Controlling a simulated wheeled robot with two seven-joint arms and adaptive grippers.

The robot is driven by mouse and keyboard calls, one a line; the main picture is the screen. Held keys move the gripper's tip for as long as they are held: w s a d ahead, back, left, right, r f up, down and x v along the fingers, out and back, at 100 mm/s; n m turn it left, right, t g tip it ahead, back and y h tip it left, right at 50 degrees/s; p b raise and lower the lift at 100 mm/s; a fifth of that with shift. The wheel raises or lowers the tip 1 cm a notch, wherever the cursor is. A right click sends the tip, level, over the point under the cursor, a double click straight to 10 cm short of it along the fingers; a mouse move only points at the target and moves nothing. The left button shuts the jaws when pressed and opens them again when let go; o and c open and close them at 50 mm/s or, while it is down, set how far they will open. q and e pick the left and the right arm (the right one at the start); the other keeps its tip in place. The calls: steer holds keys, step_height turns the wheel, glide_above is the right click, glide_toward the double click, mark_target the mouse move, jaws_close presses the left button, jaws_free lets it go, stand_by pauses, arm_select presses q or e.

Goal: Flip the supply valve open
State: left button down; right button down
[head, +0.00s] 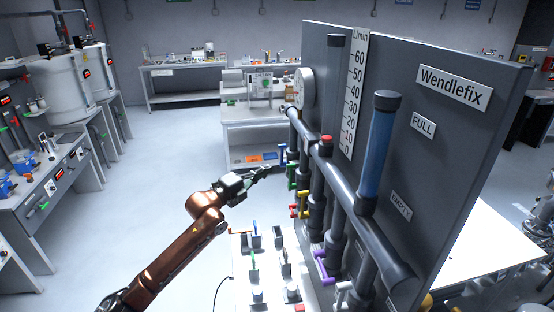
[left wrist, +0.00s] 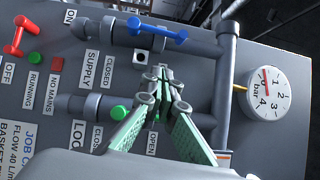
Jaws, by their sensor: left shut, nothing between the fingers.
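The supply valve's blue lever (left wrist: 158,33) shows at the top of the left wrist view, lying lengthwise along a grey pipe. A SUPPLY label (left wrist: 91,69) and a CLOSED label (left wrist: 108,73) are on the panel beside it. In the head view a blue handle (head: 283,154) shows at the pipework's far end. My left gripper (head: 266,170) is just left of that pipework. In the left wrist view my left gripper (left wrist: 160,77) is shut and empty, its tips below the blue lever and apart from it in the picture. My right gripper is not in view.
In the head view, yellow (head: 300,212) and purple (head: 321,268) handles stick out nearer me. A white bench (head: 243,290) stands below; open floor lies left.

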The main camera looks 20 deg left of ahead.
mark_target(282, 153)
arm_select(q)
steer(key=w, duration=0.2)
steer(key=w+d, duration=0.1)
steer(key=w, duration=0.2)
steer(key=w+d, duration=0.1)
steer(key=w, duration=0.2)
steer(key=shift+r, duration=0.2)
steer(key=shift+w+a, duration=0.1)
steer(key=shift+w, duration=0.4)
steer(key=shift+w+a+n+b, duration=0.2)
steer(key=shift+w+n+b, duration=0.25)
steer(key=shift+b, duration=0.3)
steer(key=shift+w+a+r+g, duration=0.1)
steer(key=shift+w+r+g, duration=0.05)
steer(key=shift+g, duration=0.15)
